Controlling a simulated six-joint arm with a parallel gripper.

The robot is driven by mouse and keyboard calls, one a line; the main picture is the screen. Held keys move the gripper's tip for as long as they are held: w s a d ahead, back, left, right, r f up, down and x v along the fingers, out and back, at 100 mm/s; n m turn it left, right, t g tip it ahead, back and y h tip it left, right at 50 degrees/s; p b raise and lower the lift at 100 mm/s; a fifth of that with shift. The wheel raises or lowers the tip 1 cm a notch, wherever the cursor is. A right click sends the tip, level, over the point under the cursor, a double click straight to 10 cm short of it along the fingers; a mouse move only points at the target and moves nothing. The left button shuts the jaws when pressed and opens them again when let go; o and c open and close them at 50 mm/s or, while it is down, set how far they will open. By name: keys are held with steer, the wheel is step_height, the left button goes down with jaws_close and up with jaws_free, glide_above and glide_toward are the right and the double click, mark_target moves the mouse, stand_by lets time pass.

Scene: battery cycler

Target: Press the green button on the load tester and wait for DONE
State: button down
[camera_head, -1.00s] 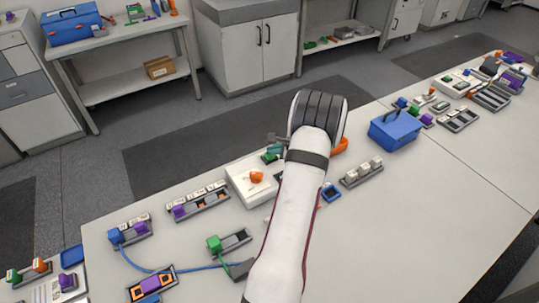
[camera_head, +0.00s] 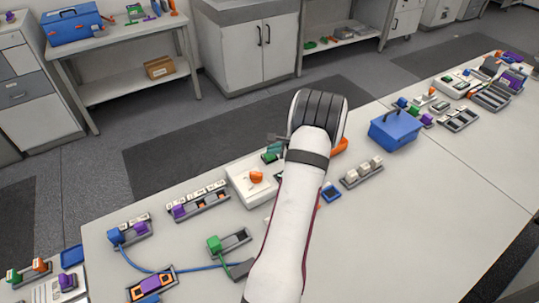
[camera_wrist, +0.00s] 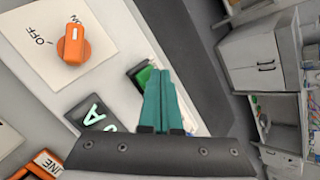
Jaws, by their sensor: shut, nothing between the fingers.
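The load tester (camera_head: 240,184) is a white box on the bench, partly hidden behind my arm in the head view. Its orange rotary knob (camera_wrist: 73,45) has OFF and ON lettering beside it; the knob also shows in the head view (camera_head: 256,177). The green button (camera_wrist: 143,75) sits in a dark frame, partly covered by my fingers. A dark display (camera_wrist: 95,113) shows bright green characters, only an "A" readable. My gripper (camera_wrist: 158,72) has teal fingers, shut and empty, with tips over or beside the button's right edge. I cannot tell whether they touch it.
An orange block with "UNE" lettering (camera_wrist: 45,163) shows at the wrist view's lower left. A blue toolbox (camera_head: 396,130) and a grey rack with white blocks (camera_head: 361,173) stand right of my arm. A rack (camera_head: 198,201) and a blue cable (camera_head: 185,268) lie left.

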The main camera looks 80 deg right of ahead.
mark_target(272, 157)
steer(key=shift+r, duration=0.45)
steer(key=shift+r, duration=2.55)
steer(key=shift+w, duration=0.1)
